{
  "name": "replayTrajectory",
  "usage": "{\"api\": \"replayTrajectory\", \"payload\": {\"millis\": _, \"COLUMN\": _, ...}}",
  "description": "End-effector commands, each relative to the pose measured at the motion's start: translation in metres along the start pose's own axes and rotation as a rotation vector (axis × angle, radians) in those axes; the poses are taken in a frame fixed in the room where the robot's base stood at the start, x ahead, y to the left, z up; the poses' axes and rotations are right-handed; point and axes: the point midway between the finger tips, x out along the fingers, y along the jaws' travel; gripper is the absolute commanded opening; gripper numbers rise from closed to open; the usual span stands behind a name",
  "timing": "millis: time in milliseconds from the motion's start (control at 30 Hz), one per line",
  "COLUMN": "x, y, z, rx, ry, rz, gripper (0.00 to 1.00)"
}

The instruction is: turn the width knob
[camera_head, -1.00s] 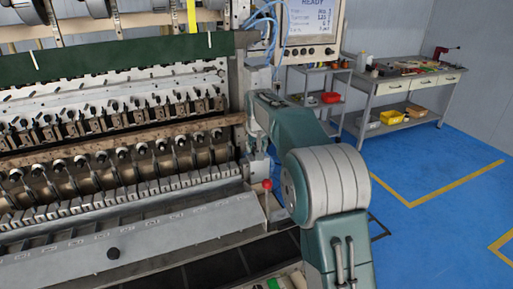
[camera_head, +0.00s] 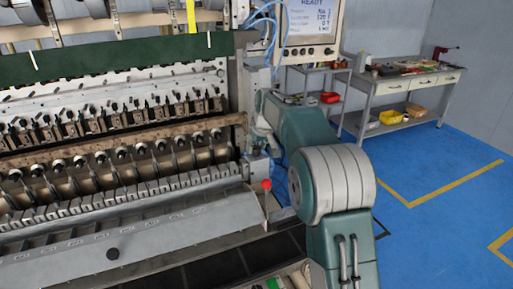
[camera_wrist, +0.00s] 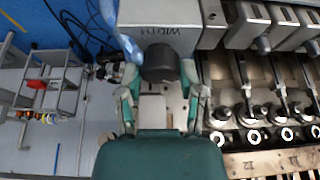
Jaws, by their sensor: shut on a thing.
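The width knob (camera_wrist: 159,62) is a dark round knob at the top centre of the wrist view. It sits on a light grey housing marked WIDTH (camera_wrist: 168,30). My gripper (camera_wrist: 160,74) has one green and grey finger on each side of the knob and is shut on it. In the head view my green and grey arm reaches to the right end of the machine, and the knob cannot be made out there.
The coil winder (camera_head: 110,190) fills the left, with rows of metal guides. A red ball-topped lever (camera_head: 266,185) stands close to my arm. The display (camera_head: 308,22) is above. A shelf cart and workbench (camera_head: 405,95) stand behind. Blue floor at right is clear.

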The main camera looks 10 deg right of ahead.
Motion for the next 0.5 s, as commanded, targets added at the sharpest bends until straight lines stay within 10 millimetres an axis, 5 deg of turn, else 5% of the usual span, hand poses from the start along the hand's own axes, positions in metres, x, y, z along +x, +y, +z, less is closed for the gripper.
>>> {"api": "replayTrajectory", "payload": {"millis": 167, "x": 0.0026, "y": -0.0005, "z": 0.0004, "rx": 0.0, "ry": -0.002, "rz": -0.001, "gripper": 0.01}}
{"api": "replayTrajectory", "payload": {"millis": 200, "x": 0.0026, "y": -0.0005, "z": 0.0005, "rx": 0.0, "ry": -0.002, "rz": -0.001, "gripper": 0.66}}
{"api": "replayTrajectory", "payload": {"millis": 233, "x": 0.0025, "y": -0.0005, "z": 0.0005, "rx": 0.001, "ry": -0.002, "rz": -0.001, "gripper": 0.79}}
{"api": "replayTrajectory", "payload": {"millis": 500, "x": 0.0004, "y": -0.0004, "z": 0.0005, "rx": 0.001, "ry": -0.001, "rz": 0.0, "gripper": 0.83}}
